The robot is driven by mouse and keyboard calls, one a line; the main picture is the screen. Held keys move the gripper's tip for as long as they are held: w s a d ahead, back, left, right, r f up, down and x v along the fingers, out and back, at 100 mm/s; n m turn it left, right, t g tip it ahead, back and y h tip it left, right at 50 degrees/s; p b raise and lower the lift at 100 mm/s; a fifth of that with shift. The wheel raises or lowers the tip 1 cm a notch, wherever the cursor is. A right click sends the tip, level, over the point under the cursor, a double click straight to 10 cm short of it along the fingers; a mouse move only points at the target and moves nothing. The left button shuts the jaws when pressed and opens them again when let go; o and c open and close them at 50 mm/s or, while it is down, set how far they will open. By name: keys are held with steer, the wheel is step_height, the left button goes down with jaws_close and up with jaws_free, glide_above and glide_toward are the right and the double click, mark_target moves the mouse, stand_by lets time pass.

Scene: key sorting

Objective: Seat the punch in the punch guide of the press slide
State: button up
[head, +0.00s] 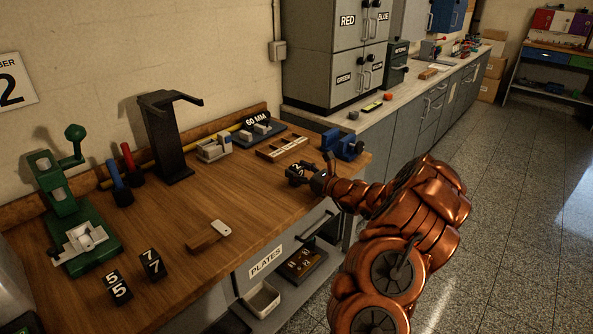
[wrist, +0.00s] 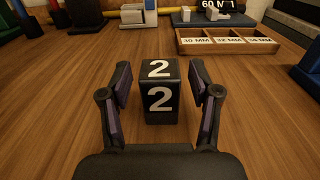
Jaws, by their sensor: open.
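A black block punch marked 2 (wrist: 160,100) stands upright on the wooden bench. It also shows small and partly covered by my gripper in the head view (head: 297,168). My gripper (wrist: 160,80) is open, with one finger on each side of the block and a visible gap at both sides. The gripper also shows at the bench's right part in the head view (head: 304,173). Two more black blocks, marked 5 (head: 118,287) and 7 (head: 152,264), stand near the front left. The green press (head: 52,190) stands at the far left, with a pale metal slide (head: 80,241) low on it; its punch guide is too small to make out.
A wooden tray labelled 30, 32 and 34 MM (wrist: 225,48) lies beyond the block. A blue vise (head: 343,144) stands to the right. A tall black stand (head: 165,138) and a wood block with a metal tag (head: 208,237) are on the bench. The middle is clear.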

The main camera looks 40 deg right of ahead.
steer(key=v, duration=1.1)
steer(key=shift+s, duration=0.1)
